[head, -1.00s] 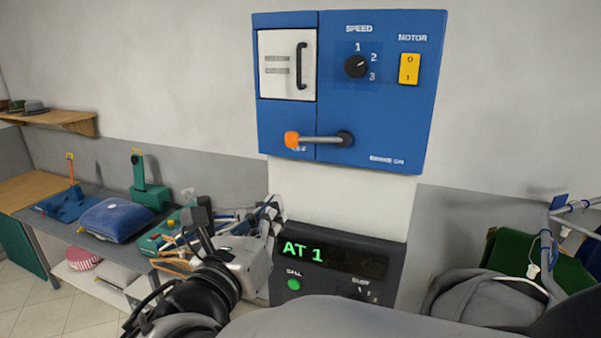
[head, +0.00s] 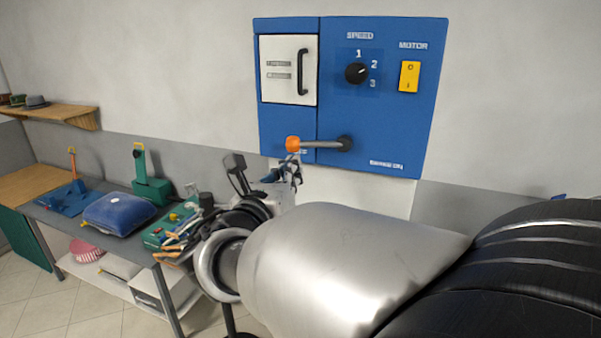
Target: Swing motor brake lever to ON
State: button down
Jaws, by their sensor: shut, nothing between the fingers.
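The motor brake lever (head: 322,144) is a grey rod with an orange knob (head: 292,144) on a blue wall panel (head: 385,125). It pivots at a dark hub on its right and lies about level, its knob pointing left. The label under the knob is mostly hidden; "BRAKE ON" (head: 386,165) is printed at the lower right. My gripper (head: 294,172) is shut and empty, just below the knob. I cannot tell whether it touches the lever.
The panel also carries a speed knob (head: 356,73), a yellow motor switch (head: 409,76) and a white door with a black handle (head: 303,72). At left, a table (head: 75,222) holds a blue cushion (head: 119,216) and tools. My arm covers the lower right.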

aim_at(290, 151)
jog(key=shift+a+r+m+b, duration=0.2)
jog(key=shift+r+m+b, duration=0.35)
jog(key=shift+m, duration=0.25)
jog(key=r+m+b, duration=0.2)
jog(key=m, duration=0.1)
jog(key=shift+w+a+b, duration=0.15)
jog(key=shift+a+b, duration=0.15)
jog(key=shift+b, duration=0.05)
jog(key=s+d+r+m+b, duration=0.1)
jog(key=d+r+m+b, duration=0.4)
jog(key=m, duration=0.4)
jog(key=s+d+r+m+b, duration=0.2)
jog(key=r+m+b, duration=0.3)
jog(key=m+b, duration=0.35)
jog(key=s+d+f+m+b, duration=0.1)
jog(key=d+f+m+b, duration=0.1)
jog(key=d+m+b, duration=0.3)
jog(key=s+d+f+m+g+b, duration=0.1)
jog(key=s+d+f+m+b, duration=0.1)
jog(key=d+m+b, duration=0.2)
jog(key=m+b, duration=0.3)
jog(key=m, duration=0.1)
jog(key=shift+d+f, duration=0.35)
jog(key=shift+f, duration=0.1)
